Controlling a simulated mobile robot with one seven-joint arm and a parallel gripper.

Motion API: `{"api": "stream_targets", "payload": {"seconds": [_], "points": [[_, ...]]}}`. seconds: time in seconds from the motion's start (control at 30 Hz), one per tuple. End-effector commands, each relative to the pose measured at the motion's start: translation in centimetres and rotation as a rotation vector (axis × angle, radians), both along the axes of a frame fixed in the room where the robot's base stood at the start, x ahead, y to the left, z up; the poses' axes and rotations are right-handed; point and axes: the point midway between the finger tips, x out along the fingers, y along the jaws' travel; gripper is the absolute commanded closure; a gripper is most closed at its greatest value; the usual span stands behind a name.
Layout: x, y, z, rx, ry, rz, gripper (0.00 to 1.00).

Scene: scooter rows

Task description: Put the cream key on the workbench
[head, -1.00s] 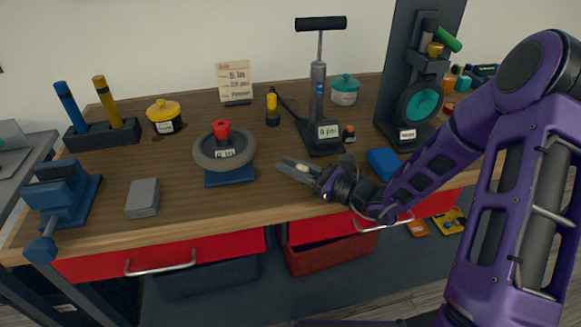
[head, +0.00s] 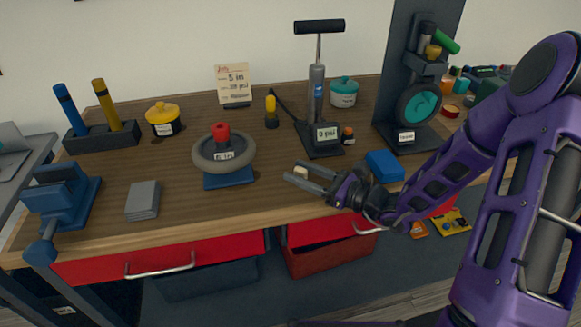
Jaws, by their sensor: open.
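The small cream key (head: 301,173) shows at the front middle of the workbench (head: 270,200), between the fingertips of my gripper (head: 292,171). My gripper is open, its two fingers pointing left and spread to either side of the key. The key looks to be on or just above the bench top; I cannot tell whether it touches the wood or a finger.
A wheel on a blue stand (head: 224,152) stands left of my gripper, and a blue block (head: 385,166) lies right. A floor pump (head: 318,115) stands behind. A red drawer (head: 325,230) is open below. The bench front between the grey pads (head: 142,200) and wheel is clear.

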Motion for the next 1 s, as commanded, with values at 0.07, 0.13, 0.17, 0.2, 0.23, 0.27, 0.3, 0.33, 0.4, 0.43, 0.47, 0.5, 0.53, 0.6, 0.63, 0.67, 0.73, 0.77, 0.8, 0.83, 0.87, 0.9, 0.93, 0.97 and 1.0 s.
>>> {"api": "stream_targets", "payload": {"seconds": [0.07,0.13,0.17,0.2,0.23,0.27,0.3,0.33,0.4,0.43,0.47,0.5,0.53,0.6,0.63,0.67,0.73,0.77,0.8,0.83,0.87,0.9,0.93,0.97,1.0], "points": [[-0.8,-1.8,0.1,-0.001,0.0,-0.006,0.49],[-1.6,-3.2,0.1,-0.001,0.0,-0.006,0.49],[-1.9,-3.7,0.1,-0.001,0.0,-0.004,0.49],[-2.3,-4.4,0.1,-0.001,0.0,-0.005,0.49],[-2.6,-4.9,0.1,-0.001,0.0,-0.004,0.49],[-2.8,-5.3,0.1,-0.001,0.0,-0.004,0.49],[-3.2,-5.9,0.1,0.0,-0.001,-0.004,0.49],[-3.3,-6.3,0.1,-0.001,-0.002,-0.004,0.49],[-3.8,-7.0,0.1,0.0,-0.001,-0.003,0.49],[-3.9,-7.2,0.1,0.0,-0.001,-0.002,0.49],[-4.0,-7.4,0.1,0.0,-0.001,-0.002,0.49],[-4.2,-7.5,0.1,0.0,-0.001,-0.001,0.49],[-4.2,-7.6,0.1,0.0,-0.001,-0.001,0.49],[-4.3,-7.7,0.1,0.001,0.0,0.0,0.49],[-4.3,-7.8,0.1,0.001,0.0,0.0,0.49],[-4.3,-7.7,0.1,0.001,0.0,0.0,0.49],[-4.3,-7.7,0.1,0.001,0.0,0.001,0.49],[-4.3,-7.7,0.1,0.001,0.0,0.0,0.49],[-4.3,-7.7,0.1,0.001,0.0,0.0,0.49],[-4.3,-7.7,0.1,0.001,0.0,0.0,0.49],[-4.3,-7.7,0.1,0.001,0.0,0.0,0.49],[-4.3,-7.7,0.1,0.001,0.0,0.0,0.49],[-4.3,-7.7,0.1,0.0,-0.001,0.0,0.49],[-4.3,-7.7,0.1,0.0,-0.001,0.0,0.49],[-4.3,-7.7,0.1,0.0,-0.001,0.0,0.49]]}}
